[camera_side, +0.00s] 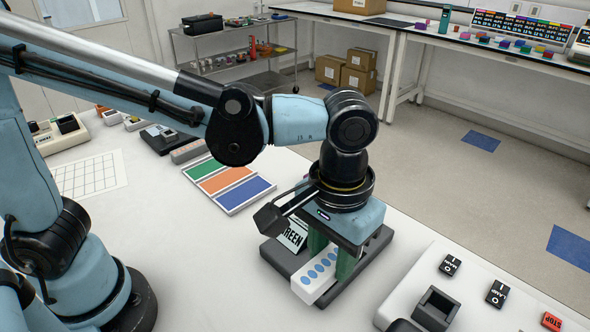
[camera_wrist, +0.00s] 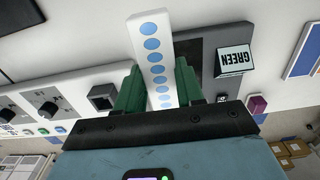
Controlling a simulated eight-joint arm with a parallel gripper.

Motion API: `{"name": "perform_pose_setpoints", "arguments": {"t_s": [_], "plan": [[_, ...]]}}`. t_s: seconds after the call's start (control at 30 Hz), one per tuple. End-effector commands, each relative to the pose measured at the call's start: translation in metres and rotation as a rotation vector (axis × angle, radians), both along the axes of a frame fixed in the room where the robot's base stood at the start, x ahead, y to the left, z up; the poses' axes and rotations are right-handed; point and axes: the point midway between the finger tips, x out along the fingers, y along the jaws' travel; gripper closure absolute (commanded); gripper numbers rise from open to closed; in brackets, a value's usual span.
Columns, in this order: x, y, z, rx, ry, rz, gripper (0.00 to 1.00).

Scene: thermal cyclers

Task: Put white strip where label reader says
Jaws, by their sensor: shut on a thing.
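The white strip (camera_side: 318,275) has a row of blue ovals along its top. My gripper (camera_side: 332,258) has green fingers, and they are shut on the strip from both sides. The strip also shows in the wrist view (camera_wrist: 155,50), between the fingers (camera_wrist: 158,90). The label reader (camera_side: 375,243) is a dark base under my gripper, with a small display reading "GREEN" (camera_wrist: 235,61). The strip is over or on this base; I cannot tell whether it touches. A flat board (camera_side: 229,182) has green (camera_side: 207,168), orange (camera_side: 226,180) and blue (camera_side: 246,193) areas.
A white control panel (camera_side: 480,290) with knobs, a dark socket (camera_side: 436,308) and a red STOP button (camera_side: 552,321) stands at the front right. A white grid sheet (camera_side: 90,176) lies at the left. Bare table lies between the sheet and the coloured board.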

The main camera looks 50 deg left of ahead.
Motion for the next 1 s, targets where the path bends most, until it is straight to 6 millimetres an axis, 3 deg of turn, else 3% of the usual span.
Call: {"name": "perform_pose_setpoints", "arguments": {"t_s": [0.1, 0.27, 0.47, 0.7, 1.0], "plan": [[-0.015, -0.008, 0.01, 0.0, 0.0, -0.004, 0.98], [-0.021, -0.011, 0.017, 0.0, 0.0, 0.001, 0.98], [0.008, 0.015, 0.017, 0.0, 0.0, 0.011, 0.98], [0.063, 0.087, 0.013, 0.0, 0.0, 0.014, 0.98], [0.105, 0.198, 0.007, -0.001, -0.001, 0.014, 0.98]]}}
